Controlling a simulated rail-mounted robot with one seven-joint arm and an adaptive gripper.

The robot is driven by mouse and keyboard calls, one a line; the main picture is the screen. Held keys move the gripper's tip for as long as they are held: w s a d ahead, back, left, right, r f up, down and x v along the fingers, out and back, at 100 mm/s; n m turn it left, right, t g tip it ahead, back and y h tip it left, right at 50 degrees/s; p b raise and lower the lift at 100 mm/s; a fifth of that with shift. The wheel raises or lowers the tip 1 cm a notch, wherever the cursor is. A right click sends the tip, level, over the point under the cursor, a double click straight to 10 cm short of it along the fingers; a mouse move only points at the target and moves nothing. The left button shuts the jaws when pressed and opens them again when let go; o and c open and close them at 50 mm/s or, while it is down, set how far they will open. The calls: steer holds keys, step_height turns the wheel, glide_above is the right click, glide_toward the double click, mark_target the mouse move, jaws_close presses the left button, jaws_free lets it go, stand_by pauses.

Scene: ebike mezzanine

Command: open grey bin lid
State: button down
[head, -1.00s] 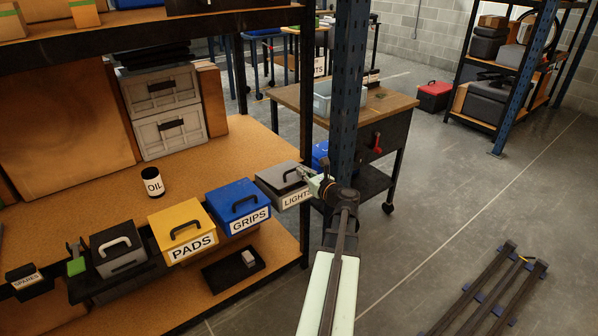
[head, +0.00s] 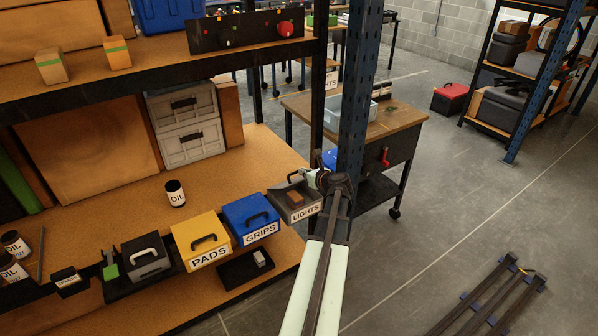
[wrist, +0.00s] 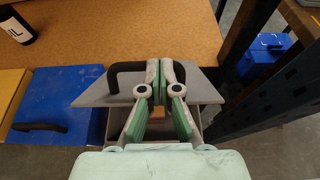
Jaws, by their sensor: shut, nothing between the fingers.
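A blue GRIPS bin (head: 250,215) and a yellow PADS bin (head: 200,240) stand left of the grey bin. A blue post (head: 355,110) rises close to my arm on the right. A black oil can (head: 175,193) stands on the board behind. A workbench (head: 390,121) stands beyond the post.

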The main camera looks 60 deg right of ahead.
steer(key=w+d+r+p, duration=0.4)
steer(key=w+d+r, duration=0.1)
steer(key=w, duration=0.5)
steer(key=shift+w+d, duration=0.2)
steer(key=shift+d, duration=0.3)
steer(key=shift+s+r, duration=0.1)
steer(key=shift+r, duration=0.05)
stand_by(0.7)
